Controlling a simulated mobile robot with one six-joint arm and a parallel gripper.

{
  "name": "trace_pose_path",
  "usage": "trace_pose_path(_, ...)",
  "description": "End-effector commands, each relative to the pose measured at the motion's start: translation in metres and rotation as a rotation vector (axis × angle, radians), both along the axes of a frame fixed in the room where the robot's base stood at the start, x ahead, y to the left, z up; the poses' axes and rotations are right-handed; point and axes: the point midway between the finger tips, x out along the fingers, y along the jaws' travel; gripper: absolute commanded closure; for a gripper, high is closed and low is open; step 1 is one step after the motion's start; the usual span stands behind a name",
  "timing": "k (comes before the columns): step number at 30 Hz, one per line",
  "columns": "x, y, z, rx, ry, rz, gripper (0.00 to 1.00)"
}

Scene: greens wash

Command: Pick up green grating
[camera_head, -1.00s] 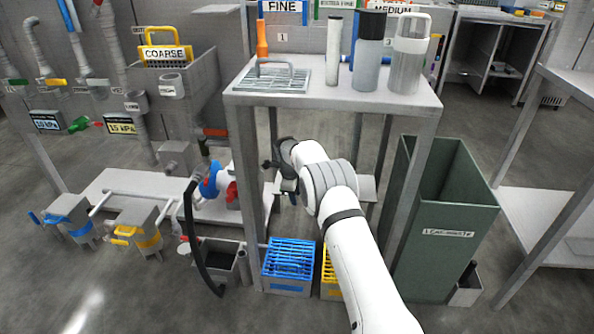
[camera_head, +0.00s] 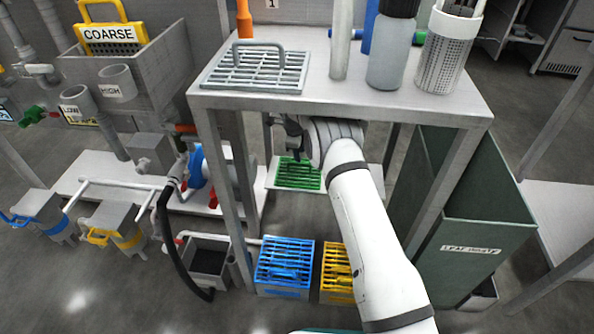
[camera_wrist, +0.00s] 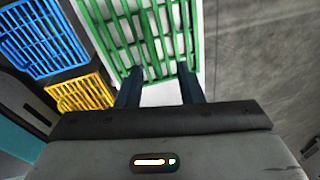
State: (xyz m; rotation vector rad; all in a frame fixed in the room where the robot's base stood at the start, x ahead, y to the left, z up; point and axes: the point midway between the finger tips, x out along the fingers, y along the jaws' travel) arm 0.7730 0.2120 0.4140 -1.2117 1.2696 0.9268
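The green grating (camera_head: 299,174) lies flat on a pale low shelf under the grey table in the head view, partly hidden by my arm. In the wrist view the green grating (camera_wrist: 146,38) fills the top middle, with its bars running away from me. My gripper (camera_wrist: 159,69) is open, with two dark fingers apart near the grating's closest edge and nothing held between them. Whether the fingers touch the grating I cannot tell. In the head view my gripper (camera_head: 290,138) is under the tabletop, and its fingertips are not clear.
A blue grating (camera_head: 285,262) and a yellow grating (camera_head: 337,270) sit in bins on the floor in front. The tabletop (camera_head: 310,95) is above my gripper, with a table leg (camera_head: 222,195) to its left. A green leaf-waste bin (camera_head: 475,255) stands at the right.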

Motion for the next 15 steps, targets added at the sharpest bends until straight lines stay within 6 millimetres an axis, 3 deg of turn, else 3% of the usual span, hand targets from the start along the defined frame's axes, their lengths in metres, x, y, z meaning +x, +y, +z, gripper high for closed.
trace_pose_path(15,-0.001,0.003,-0.065,0.000,0.001,0.010,0.66)
